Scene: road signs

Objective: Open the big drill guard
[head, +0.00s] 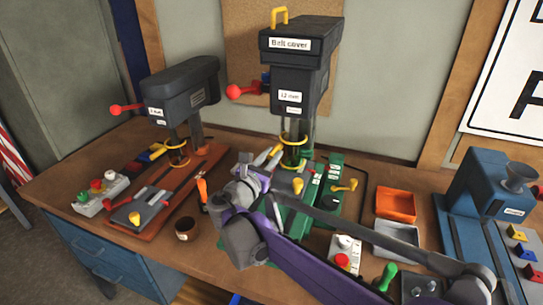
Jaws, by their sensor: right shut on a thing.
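The big drill (298,85) is a dark drill press at the back of the bench, marked "12 mm", with a box marked "Belt cover" on top. Its guard (293,138) shows as yellow rings around the spindle, above a green base. My right gripper (269,157) is at the left side of the guard, low near the lower ring. Its jaws are shut, seemingly on the guard's edge; the contact is small and partly hidden by my wrist. My right arm crosses in front of the green base and hides part of it. My left gripper is not in view.
A smaller drill (181,88) with a red base stands to the left. An orange tray (396,205) and a blue machine (490,190) are on the right.

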